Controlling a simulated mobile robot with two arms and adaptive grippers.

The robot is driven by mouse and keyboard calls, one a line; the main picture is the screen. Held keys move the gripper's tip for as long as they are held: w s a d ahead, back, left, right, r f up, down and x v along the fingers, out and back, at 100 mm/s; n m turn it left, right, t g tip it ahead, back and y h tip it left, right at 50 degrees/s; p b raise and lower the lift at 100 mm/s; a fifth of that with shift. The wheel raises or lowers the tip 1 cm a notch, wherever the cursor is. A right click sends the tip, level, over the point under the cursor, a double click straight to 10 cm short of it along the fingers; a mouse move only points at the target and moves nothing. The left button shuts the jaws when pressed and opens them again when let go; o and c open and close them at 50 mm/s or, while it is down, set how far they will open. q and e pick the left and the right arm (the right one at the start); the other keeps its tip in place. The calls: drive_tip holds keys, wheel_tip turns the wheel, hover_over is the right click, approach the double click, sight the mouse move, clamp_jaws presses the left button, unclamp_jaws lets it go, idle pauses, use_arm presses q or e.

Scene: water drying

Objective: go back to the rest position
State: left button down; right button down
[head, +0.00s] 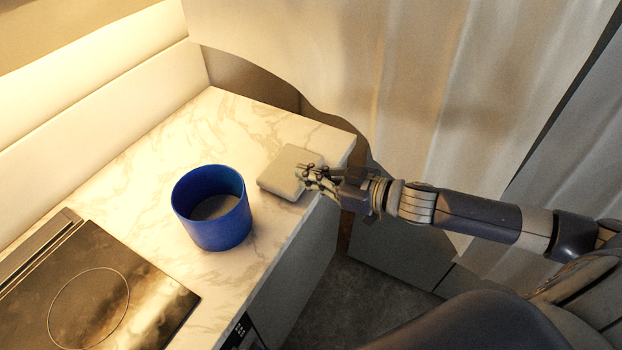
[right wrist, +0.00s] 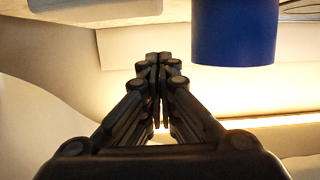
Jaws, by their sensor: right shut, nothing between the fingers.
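My right gripper (head: 310,176) reaches in from the right over the counter's right edge. Its fingertips are over or beside a pale square pad (head: 283,171); I cannot tell whether they touch it. In the right wrist view the fingers of my right gripper (right wrist: 160,62) are together with nothing between them. A blue round container (head: 212,222), open at the top, stands on the counter to the left of the gripper, apart from it. The blue container also shows at the top right of the right wrist view (right wrist: 235,35). My left gripper is not in view.
The marble counter (head: 207,127) has free room behind the container. A dark cooktop (head: 90,290) lies at the lower left. Pale curtains (head: 430,90) hang behind my right arm. Grey floor (head: 345,305) shows right of the counter's edge.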

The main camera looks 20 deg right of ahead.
drive_tip(key=shift+s+d+r, duration=0.15)
drive_tip(key=shift+s+d, duration=0.05)
drive_tip(key=shift+a, duration=0.1)
idle(0.4)
